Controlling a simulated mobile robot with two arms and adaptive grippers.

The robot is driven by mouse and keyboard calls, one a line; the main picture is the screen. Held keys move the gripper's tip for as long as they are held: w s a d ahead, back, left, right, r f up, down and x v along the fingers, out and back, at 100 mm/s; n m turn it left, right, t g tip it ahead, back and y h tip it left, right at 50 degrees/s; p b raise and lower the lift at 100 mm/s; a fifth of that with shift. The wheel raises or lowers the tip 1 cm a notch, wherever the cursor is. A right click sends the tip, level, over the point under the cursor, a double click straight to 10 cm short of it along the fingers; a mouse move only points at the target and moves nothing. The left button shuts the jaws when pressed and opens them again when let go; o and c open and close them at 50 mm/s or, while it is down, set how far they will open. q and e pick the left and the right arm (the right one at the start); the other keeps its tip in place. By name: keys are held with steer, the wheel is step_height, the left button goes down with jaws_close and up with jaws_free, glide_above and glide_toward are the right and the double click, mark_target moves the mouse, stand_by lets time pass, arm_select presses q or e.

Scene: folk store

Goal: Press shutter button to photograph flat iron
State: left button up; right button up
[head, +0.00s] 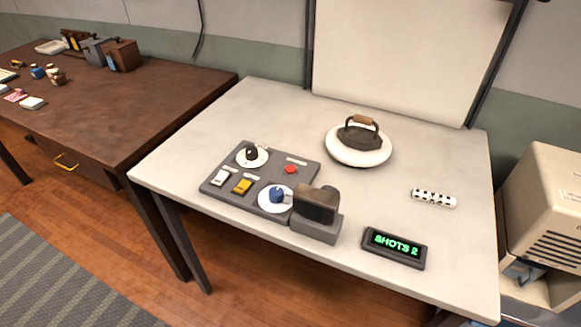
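A dark flat iron (358,136) with a wooden handle grip stands on a round white turntable (343,155) in front of a white backdrop (392,50). A grey control panel (218,190) lies left of centre on the white table. It carries a red button (291,170), a black knob (252,153) and a blue knob (277,195) on white discs, and white and yellow switches (242,186). A dark camera-like box (317,205) stands at the panel's front right corner. A black display (394,247) reads "SHOTS 2" in green. Neither gripper is in view.
A brown wooden desk (120,100) with small items and boxes stands at the left. A beige machine (545,205) stands at the right. The white table (240,110) has free room around the panel.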

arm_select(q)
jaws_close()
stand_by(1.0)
